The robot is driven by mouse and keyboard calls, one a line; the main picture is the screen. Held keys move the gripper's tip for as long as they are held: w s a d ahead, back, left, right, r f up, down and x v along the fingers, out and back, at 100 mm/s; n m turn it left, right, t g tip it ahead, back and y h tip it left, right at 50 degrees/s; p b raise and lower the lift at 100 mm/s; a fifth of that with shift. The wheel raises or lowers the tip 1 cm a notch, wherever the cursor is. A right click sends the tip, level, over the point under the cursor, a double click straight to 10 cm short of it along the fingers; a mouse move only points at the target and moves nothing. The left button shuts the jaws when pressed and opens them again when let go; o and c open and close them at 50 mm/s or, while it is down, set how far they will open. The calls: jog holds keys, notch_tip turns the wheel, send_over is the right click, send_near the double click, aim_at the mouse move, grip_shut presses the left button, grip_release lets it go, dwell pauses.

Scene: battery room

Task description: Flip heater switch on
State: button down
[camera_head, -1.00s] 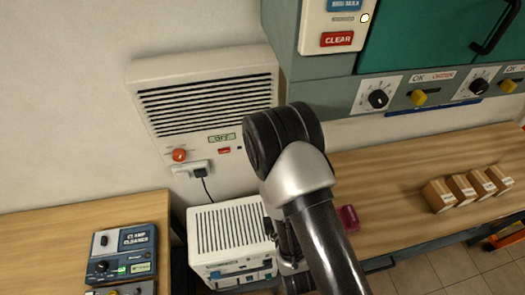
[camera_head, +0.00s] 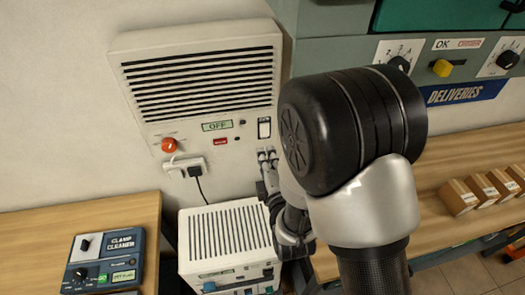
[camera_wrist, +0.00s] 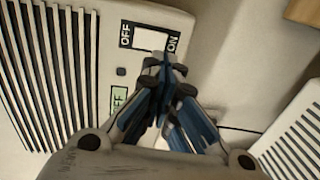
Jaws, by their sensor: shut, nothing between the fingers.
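The wall heater (camera_head: 205,85) has a dark slotted grille, and its small green display (camera_head: 217,126) reads OFF. Its white rocker switch (camera_head: 264,128) sits in a black frame at the right of the panel. In the wrist view the switch (camera_wrist: 150,39) has OFF on its left and ON on its right; I cannot tell which side is pressed. My gripper (camera_head: 267,154) is just below the switch in the head view. In the wrist view my gripper (camera_wrist: 166,66) is shut and empty, its tips near the frame's lower edge; contact is unclear.
A red knob (camera_head: 169,145) and a plugged-in cable (camera_head: 197,172) are left on the heater. A white vented box (camera_head: 228,235) stands below. My arm hides part of the right workbench (camera_head: 445,165). A clamp cleaner (camera_head: 105,262) sits on the left bench.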

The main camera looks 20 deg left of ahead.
aim_at(260, 136)
jog(key=x, duration=0.5)
jog(key=shift+w+a, duration=0.15)
jog(key=shift+w, duration=0.05)
jog(key=b, duration=0.2)
jog(key=f+b, duration=0.1)
jog(key=b, duration=0.1)
jog(key=shift+w+a+t+y, duration=0.15)
jog(key=shift+w+t+y, duration=0.15)
jog(key=shift+r+p, duration=0.35)
jog(key=shift+r, duration=0.05)
